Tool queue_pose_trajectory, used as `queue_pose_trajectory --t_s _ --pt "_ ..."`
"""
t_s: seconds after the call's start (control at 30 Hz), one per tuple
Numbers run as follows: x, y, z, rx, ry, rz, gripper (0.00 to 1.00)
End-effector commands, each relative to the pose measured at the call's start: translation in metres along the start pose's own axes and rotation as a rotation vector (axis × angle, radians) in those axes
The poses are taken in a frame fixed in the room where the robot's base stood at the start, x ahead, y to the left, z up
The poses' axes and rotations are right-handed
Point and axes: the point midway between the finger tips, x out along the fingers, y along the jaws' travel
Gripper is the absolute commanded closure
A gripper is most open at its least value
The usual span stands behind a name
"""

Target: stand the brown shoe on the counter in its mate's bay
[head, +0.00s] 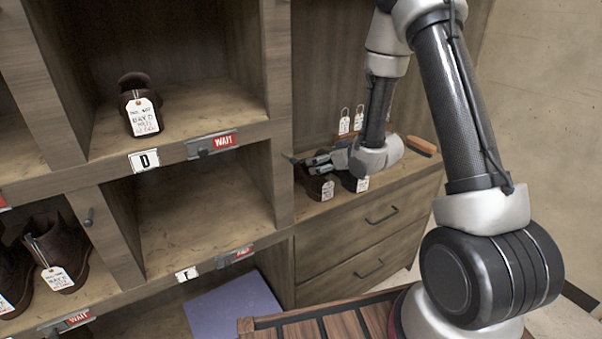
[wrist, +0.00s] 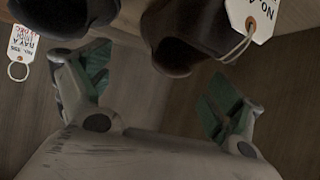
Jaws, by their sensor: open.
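A brown shoe (head: 131,108) stands in bay D, with a tag reading BAY D on it. On the counter, a dark brown shoe (head: 314,188) with a white tag stands under my gripper (head: 308,165); another dark shoe (head: 349,181) with a tag is beside it, partly hidden by my gripper. In the wrist view my gripper (wrist: 155,75) is open and empty. A brown shoe's rounded end (wrist: 178,40) lies just beyond the gap between the fingers. A darker shoe (wrist: 62,14), with a tag that seems to read BAY A, is beyond the left finger.
Bay D has a label and a red WAIT sign (head: 223,141). The bay below it (head: 205,215) is empty. More tagged boots (head: 55,245) stand at lower left. Two tags (head: 344,122) show behind my arm. A brush (head: 421,146) lies at the counter's right end.

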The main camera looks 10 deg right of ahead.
Motion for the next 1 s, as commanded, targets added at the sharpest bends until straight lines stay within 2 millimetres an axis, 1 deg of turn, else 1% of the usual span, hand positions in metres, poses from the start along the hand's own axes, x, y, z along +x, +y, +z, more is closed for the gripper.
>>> queue_pose_trajectory --t_s 0.03,0.1,0.27,0.47,0.6,0.7,0.8,0.97,1.0 --pt "0.004 -0.003 0.004 0.005 0.011 -0.011 0.07" --pt "0.008 -0.006 0.007 0.007 0.022 -0.022 0.07" --pt "0.024 -0.008 0.007 0.007 0.029 -0.027 0.07" --pt "0.049 -0.01 0.006 0.007 0.029 -0.026 0.07" --pt "0.072 -0.012 0.006 0.006 0.028 -0.026 0.07" --pt "0.083 -0.011 0.005 0.007 0.029 -0.025 0.07" --pt "0.086 -0.011 0.005 0.008 0.028 -0.024 0.07" --pt "0.086 -0.011 0.005 0.008 0.028 -0.023 0.07" --pt "0.086 -0.011 0.005 0.008 0.028 -0.024 0.13"
